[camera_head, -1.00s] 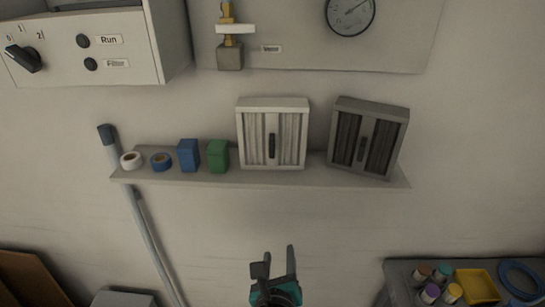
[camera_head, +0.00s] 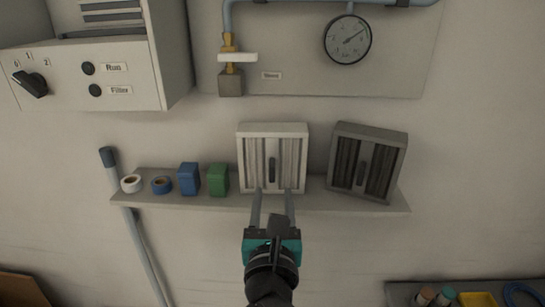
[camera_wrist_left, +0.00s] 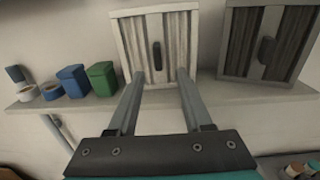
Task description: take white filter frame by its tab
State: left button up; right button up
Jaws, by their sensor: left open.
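The white filter frame (camera_head: 298,160) stands upright on the wall shelf, with pleated panels and a dark upright tab (camera_head: 272,168) in its middle. It also shows in the left wrist view (camera_wrist_left: 182,40), with its tab (camera_wrist_left: 157,55) above the gap between my fingers. My left gripper (camera_head: 273,194) is open and empty. Its fingertips reach up to the lower part of the white frame in the head view, below the tab. In the left wrist view the fingers (camera_wrist_left: 160,78) straddle the tab's line, apart from it. My right gripper is not in view.
A grey filter frame (camera_head: 368,162) leans on the shelf (camera_head: 330,199) to the right. Green (camera_head: 218,180) and blue (camera_head: 189,179) boxes and tape rolls (camera_head: 161,185) stand to the left. A control box (camera_head: 130,75) and gauge (camera_head: 347,40) are above.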

aim_at(272, 176)
pick_arm(q)
jog(key=w, duration=0.3)
jog(key=w+p, duration=0.1)
jog(key=w, duration=0.1)
jog(key=shift+w+a+r, duration=0.15)
jog(key=shift+a+r, duration=0.05)
jog(key=shift+a, duration=0.15)
jog(key=shift+w, duration=0.55)
grip_shut()
